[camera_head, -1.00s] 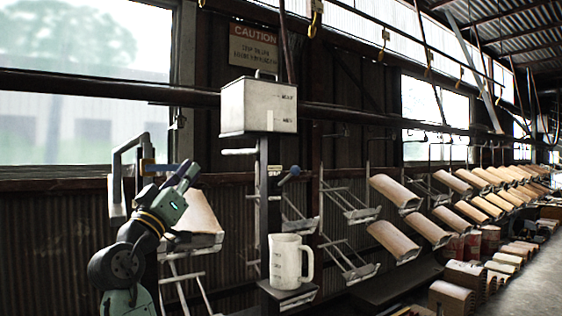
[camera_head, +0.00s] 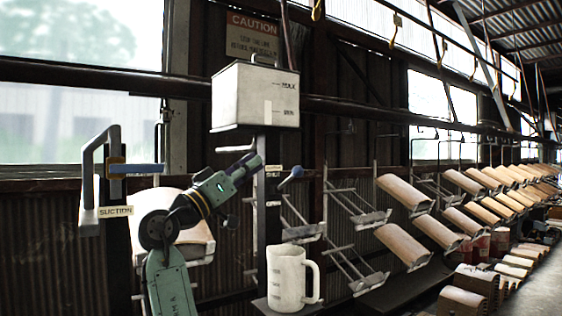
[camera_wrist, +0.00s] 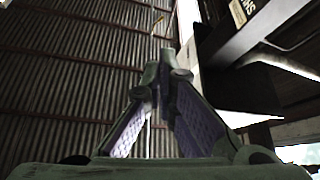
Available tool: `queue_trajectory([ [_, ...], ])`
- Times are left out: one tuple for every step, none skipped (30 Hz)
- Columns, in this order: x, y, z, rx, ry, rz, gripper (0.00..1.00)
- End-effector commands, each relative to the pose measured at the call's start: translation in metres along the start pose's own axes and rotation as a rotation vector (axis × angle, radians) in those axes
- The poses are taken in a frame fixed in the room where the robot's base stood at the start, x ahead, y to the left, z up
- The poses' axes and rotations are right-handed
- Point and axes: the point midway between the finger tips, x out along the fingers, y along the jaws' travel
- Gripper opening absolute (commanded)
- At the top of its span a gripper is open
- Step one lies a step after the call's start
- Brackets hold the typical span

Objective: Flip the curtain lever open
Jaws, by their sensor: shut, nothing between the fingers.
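The lever (camera_head: 291,175) has a blue knob and sticks out to the right of a dark post (camera_head: 262,215) in the head view. The post carries small labels that seem to read SHUT and OPEN, and the knob is near the SHUT label. My gripper (camera_head: 252,161) is shut and empty, its tips just left of the post at about lever height. Contact with the post cannot be told. In the wrist view my closed fingers (camera_wrist: 166,58) point up beside a dark part with lettering. I cannot make out the blue knob there.
A white tank (camera_head: 240,95) with MAX marking sits on top of the post. A white jug (camera_head: 285,278) stands on a small shelf below. Tile racks (camera_head: 345,215) fill the right.

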Motion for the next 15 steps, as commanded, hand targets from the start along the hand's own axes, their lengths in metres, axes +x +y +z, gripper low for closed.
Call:
queue_trajectory([
  [0.003, 0.001, 0.0, -0.001, -0.001, 0.001, 0.0],
  [0.006, 0.001, -0.001, -0.001, -0.001, 0.001, 0.0],
  [0.01, 0.001, -0.001, -0.001, -0.002, 0.001, 0.0],
  [0.014, 0.002, -0.002, -0.002, -0.001, 0.002, 0.0],
  [0.019, 0.002, -0.002, -0.002, -0.001, 0.002, 0.0],
  [0.026, 0.002, -0.003, -0.002, -0.001, 0.002, 0.0],
  [0.032, 0.002, -0.003, -0.002, -0.002, 0.001, 0.0],
  [0.038, 0.002, -0.003, -0.002, -0.002, 0.001, 0.0],
  [0.047, 0.002, -0.003, -0.002, -0.002, 0.001, 0.0],
  [0.054, 0.002, -0.003, -0.003, -0.003, 0.001, 0.0],
  [0.061, 0.003, -0.004, -0.002, -0.002, 0.001, 0.0],
  [0.069, 0.002, -0.004, -0.002, -0.001, 0.001, 0.0],
  [0.076, 0.002, -0.004, -0.002, -0.001, 0.001, 0.0],
  [0.082, 0.002, -0.003, -0.003, -0.002, 0.0, 0.0],
  [0.091, 0.002, -0.004, -0.002, -0.002, 0.001, 0.0],
])
